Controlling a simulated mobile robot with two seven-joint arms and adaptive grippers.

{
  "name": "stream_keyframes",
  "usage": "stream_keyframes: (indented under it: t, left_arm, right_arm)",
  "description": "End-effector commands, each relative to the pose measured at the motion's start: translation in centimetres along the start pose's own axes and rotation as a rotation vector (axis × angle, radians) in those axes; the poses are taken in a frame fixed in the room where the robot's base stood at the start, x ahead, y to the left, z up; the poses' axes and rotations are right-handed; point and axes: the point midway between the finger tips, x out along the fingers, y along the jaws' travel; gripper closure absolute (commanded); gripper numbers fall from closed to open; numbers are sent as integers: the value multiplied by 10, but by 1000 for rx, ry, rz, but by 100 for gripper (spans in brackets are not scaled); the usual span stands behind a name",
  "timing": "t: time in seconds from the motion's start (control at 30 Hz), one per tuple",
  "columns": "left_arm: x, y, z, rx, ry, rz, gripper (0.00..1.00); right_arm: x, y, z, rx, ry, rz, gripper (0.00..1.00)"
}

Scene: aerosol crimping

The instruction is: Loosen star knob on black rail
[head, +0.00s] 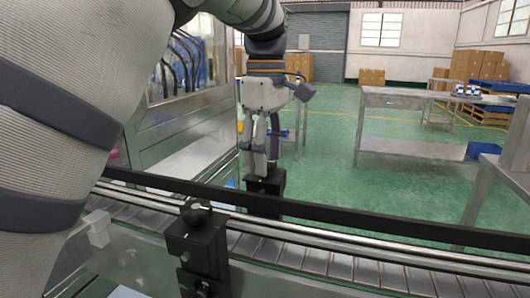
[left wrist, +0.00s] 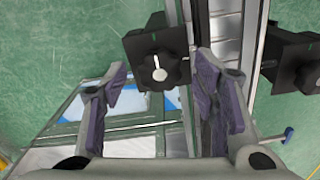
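A black star knob (left wrist: 158,72) with a white pointer mark sits on a black clamp block (left wrist: 155,38) in the left wrist view. In the head view that block (head: 265,186) is at the far side of the black rail (head: 380,223), and its knob is largely hidden by the gripper. My left gripper (head: 263,168) points down over the block. In the left wrist view its two purple-padded fingers (left wrist: 163,75) are apart, one on each side of the knob, with visible gaps. My right gripper is not in view.
A second black block (head: 196,250) with a star knob (head: 196,211) stands on the near side of the conveyor (head: 300,258). It also shows at right in the left wrist view (left wrist: 285,58). A glass-sided machine (head: 180,125) is at left. Steel tables (head: 400,98) stand beyond open green floor.

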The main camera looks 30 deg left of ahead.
Motion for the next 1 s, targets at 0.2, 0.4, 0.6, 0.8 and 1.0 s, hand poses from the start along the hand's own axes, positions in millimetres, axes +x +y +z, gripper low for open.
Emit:
stream_keyframes:
  t: [0.2,0.4,0.6,0.8,1.0]
  left_arm:
    - [-1,0,-1,0,1,1,45]
    - [-35,1,-1,0,3,7,45]
    - [-90,1,-1,1,1,5,45]
    - [-110,1,3,16,3,-4,45]
    - [-119,-1,0,0,1,2,45]
  right_arm:
    - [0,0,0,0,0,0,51]
    - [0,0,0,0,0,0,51]
    - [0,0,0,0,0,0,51]
    - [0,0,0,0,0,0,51]
    - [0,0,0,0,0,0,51]
